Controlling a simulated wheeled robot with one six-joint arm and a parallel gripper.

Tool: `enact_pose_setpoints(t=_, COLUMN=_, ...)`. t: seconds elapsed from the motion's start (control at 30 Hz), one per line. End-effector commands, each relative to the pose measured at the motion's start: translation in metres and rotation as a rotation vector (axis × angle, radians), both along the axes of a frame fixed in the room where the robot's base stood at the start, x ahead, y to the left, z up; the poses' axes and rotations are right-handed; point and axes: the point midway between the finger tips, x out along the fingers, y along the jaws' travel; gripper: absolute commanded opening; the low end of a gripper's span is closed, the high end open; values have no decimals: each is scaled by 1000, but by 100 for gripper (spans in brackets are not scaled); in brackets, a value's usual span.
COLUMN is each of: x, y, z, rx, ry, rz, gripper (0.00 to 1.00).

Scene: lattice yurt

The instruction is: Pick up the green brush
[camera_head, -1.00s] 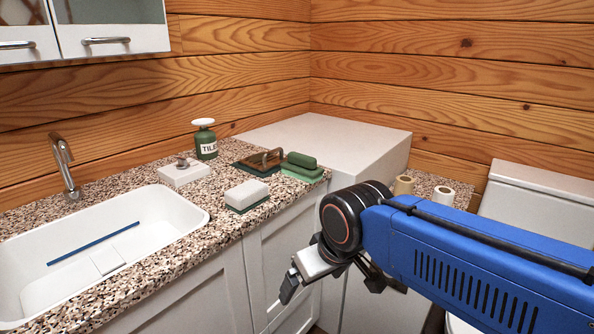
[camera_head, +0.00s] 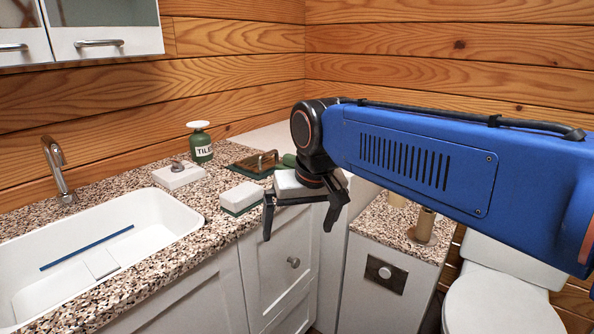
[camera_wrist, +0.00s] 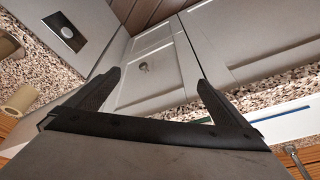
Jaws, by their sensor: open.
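The green brush (camera_head: 289,160) lies at the right end of the speckled counter in the head view. Only a small part of its green top shows; my arm's wrist covers the rest. My gripper (camera_head: 298,231) is open and empty, in front of the cabinet doors and below the counter edge, with its fingers pointing down. In the wrist view my gripper (camera_wrist: 158,80) shows two spread fingers with nothing between them, over the cabinet front. I cannot make out the green brush in the wrist view.
The sink (camera_head: 190,206) is further left. A brown roll (camera_head: 425,225) and the toilet (camera_head: 500,312) are right.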

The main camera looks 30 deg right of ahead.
Motion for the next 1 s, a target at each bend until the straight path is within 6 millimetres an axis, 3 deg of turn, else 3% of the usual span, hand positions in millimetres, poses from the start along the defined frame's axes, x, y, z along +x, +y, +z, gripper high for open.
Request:
enact_pose_setpoints(t=0.2, x=56, y=-21, z=65, rx=49, ry=63, rz=-197, gripper=100)
enact_pose_setpoints(t=0.5, x=127, y=-56, z=137, rx=106, ry=148, rz=-469, gripper=100)
enact_pose_setpoints(t=0.8, x=192, y=-101, z=190, rx=148, ry=229, rz=-742, gripper=100)
enact_pose_setpoints(t=1.0, x=221, y=-125, z=211, rx=165, ry=269, rz=-884, gripper=100)
